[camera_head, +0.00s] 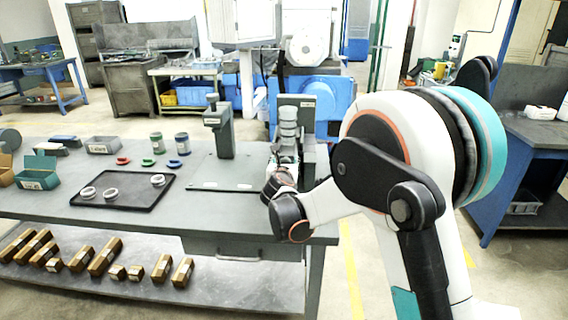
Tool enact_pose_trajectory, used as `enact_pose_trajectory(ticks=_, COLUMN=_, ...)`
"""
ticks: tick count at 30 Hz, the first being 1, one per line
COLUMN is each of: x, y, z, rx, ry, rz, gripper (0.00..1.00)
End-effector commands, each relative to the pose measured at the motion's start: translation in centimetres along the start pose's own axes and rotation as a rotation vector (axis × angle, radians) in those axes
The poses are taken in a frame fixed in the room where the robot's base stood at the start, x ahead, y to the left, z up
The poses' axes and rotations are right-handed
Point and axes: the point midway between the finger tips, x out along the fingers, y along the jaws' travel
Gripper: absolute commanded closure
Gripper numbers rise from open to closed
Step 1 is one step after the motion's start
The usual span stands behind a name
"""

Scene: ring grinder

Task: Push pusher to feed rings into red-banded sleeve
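My gripper (284,163) is at the fixture (296,104) on the right end of the bench, small and partly covered by my own wrist. I cannot tell whether its fingers are open or shut, or whether they touch anything. A grey stacked cylinder (289,122) stands upright in the fixture, just above my gripper. I cannot make out the pusher or a red-banded sleeve. Two upright sleeves, one with green (157,143) and one with blue (182,144), stand at the back of the bench. Several pale rings (111,194) lie on a black tray (130,204).
A red lid-like piece (123,160), a green one (147,162) and a blue one (174,164) lie behind the tray. A dark grey press-like stand (221,128) rises left of the fixture. Bins (38,172) crowd the bench's left end. Brown blocks (104,257) fill the lower shelf.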

Motion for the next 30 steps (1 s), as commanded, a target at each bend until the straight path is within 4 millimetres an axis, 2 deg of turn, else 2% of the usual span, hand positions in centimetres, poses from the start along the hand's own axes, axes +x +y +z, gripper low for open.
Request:
enact_pose_trajectory(ticks=10, x=-0.5, y=0.0, z=0.0, rx=0.000, ry=0.000, rz=0.000, gripper=0.50)
enact_pose_trajectory(ticks=30, x=-4.7, y=0.0, z=0.0, rx=0.000, ry=0.000, rz=0.000, gripper=0.50)
